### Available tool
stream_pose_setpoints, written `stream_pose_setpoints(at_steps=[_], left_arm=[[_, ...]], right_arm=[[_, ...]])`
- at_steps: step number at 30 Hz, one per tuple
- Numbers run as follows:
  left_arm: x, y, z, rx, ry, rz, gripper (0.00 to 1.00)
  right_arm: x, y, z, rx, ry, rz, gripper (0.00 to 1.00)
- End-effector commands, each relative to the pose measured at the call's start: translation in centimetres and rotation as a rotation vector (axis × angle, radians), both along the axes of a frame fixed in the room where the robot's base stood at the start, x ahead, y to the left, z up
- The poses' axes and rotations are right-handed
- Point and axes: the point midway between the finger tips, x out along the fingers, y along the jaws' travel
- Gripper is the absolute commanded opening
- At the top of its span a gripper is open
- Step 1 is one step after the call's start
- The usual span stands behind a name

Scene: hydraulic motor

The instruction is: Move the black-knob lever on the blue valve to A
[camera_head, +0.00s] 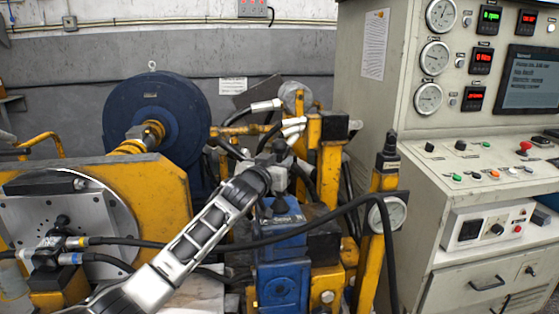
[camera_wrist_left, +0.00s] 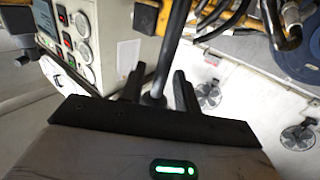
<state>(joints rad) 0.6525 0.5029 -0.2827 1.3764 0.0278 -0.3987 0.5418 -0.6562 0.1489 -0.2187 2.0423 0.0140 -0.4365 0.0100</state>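The blue valve (camera_head: 282,251) stands in the centre of the head view, below the end of my left arm. A dark round knob (camera_head: 279,147) shows just beyond my left gripper (camera_head: 276,171); the lever under it is mostly hidden by the gripper. In the left wrist view, my left gripper (camera_wrist_left: 159,92) has its two dark fingers apart. A dark rod (camera_wrist_left: 173,50) runs between them, with gaps visible beside it; I cannot tell for certain that it is the lever. No A mark is readable. My right gripper is not in view.
A black hose (camera_head: 330,212) crosses in front of the valve. A blue motor (camera_head: 155,105) and yellow frame (camera_head: 160,195) lie left. Hoses crowd behind the gripper.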

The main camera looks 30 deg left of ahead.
Motion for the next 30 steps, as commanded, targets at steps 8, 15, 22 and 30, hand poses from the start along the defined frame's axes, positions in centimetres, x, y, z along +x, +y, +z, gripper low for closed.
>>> stream_pose_setpoints(at_steps=[8,15,22,30], left_arm=[[0.6,0.0,0.0,0.0,0.0,-0.001,0.32],[0.5,0.0,0.0,0.0,0.0,-0.001,0.0],[0.3,0.2,-0.4,-0.024,-0.015,-0.001,0.0],[-2.0,3.3,-1.5,-0.259,-0.191,0.0,0.0]], right_arm=[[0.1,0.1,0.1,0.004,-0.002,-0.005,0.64],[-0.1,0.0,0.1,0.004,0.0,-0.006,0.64],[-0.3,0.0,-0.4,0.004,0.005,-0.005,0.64],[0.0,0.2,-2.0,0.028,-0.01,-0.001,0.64]])
